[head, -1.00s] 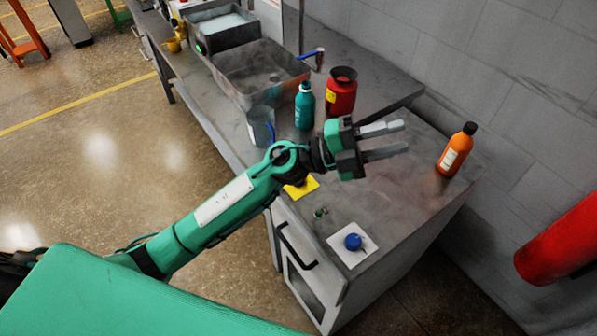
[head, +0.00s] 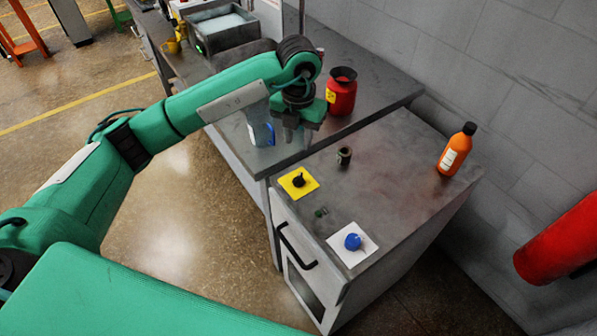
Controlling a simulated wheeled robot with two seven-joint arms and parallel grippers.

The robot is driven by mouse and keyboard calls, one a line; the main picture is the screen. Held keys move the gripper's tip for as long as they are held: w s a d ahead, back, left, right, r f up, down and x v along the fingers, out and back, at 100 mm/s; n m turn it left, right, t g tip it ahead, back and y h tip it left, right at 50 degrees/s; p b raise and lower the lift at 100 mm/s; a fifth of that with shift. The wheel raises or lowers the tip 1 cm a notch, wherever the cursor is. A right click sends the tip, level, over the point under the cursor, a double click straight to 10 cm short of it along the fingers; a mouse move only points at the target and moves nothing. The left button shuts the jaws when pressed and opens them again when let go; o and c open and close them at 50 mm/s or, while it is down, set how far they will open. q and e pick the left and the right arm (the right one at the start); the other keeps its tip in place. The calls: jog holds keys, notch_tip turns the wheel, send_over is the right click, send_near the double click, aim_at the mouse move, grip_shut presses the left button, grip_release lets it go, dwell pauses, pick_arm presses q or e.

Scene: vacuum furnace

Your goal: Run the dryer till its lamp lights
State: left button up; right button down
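The grey cabinet (head: 385,190), which I take to be the dryer, has a black door handle (head: 296,246) and a window in its front. On its top are a black knob on a yellow plate (head: 311,186), a blue knob (head: 352,242) on a white plate (head: 369,248), and a small dark green piece (head: 321,211) between them, perhaps a lamp; I see no glow. My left gripper (head: 297,136) points down over the bench edge behind the yellow plate, apart from the knobs. Its fingers look apart and empty. My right gripper is out of view.
A small dark cylinder (head: 344,156) stands on the cabinet top, with an orange bottle (head: 457,150) at right. A red cylinder (head: 565,240) is at far right.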

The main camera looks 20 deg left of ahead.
aim_at(299, 176)
pick_arm(q)
notch_tip(299, 176, down, 13)
jog(key=p, duration=0.3)
jog(key=shift+f, duration=0.2)
grip_shut()
